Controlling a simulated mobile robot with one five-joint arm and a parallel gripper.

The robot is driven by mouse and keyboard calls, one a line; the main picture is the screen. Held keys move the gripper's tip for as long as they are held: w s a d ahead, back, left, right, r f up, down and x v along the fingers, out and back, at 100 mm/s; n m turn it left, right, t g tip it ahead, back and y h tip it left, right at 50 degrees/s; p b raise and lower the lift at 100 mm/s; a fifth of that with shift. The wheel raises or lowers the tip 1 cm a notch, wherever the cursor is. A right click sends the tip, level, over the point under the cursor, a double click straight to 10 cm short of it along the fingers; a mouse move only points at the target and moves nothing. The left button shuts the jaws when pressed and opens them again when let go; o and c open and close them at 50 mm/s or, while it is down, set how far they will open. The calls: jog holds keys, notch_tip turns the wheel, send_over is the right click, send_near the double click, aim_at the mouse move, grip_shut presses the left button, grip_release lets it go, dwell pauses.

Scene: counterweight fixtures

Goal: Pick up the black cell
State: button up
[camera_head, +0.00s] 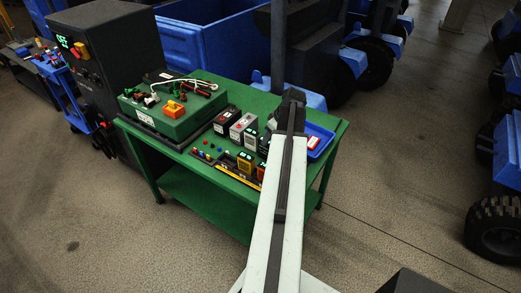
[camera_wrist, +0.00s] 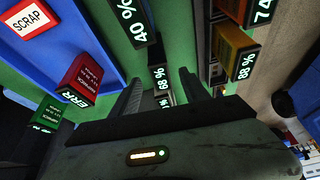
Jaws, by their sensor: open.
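My gripper (camera_wrist: 161,72) is open, its two dark fingers apart above the green table (camera_head: 205,172). In the wrist view a dark cell with a "68 %" label (camera_wrist: 159,78) shows between the fingers, partly covered by the gripper body. Another dark cell marked "40 %" (camera_wrist: 131,24) is just beyond the left finger. In the head view a black cell with a reddish top (camera_head: 227,121) stands in the row beside a light grey cell (camera_head: 243,126). I cannot match these dark cells surely between views. My arm hides part of the row in the head view.
A blue tray (camera_wrist: 72,20) with a "SCRAP" label lies left in the wrist view; a red "ERR" cell (camera_wrist: 82,78) is in it. Yellow and orange cells (camera_head: 245,162) stand at the table's front. A green test box (camera_head: 172,112) with cables stands left.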

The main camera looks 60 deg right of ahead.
aim_at(265, 149)
jog(key=b+x, duration=0.7)
jog(key=x, duration=0.1)
jog(key=shift+w, duration=0.25)
jog(key=shift+r, duration=0.2)
grip_shut()
dwell(1.1)
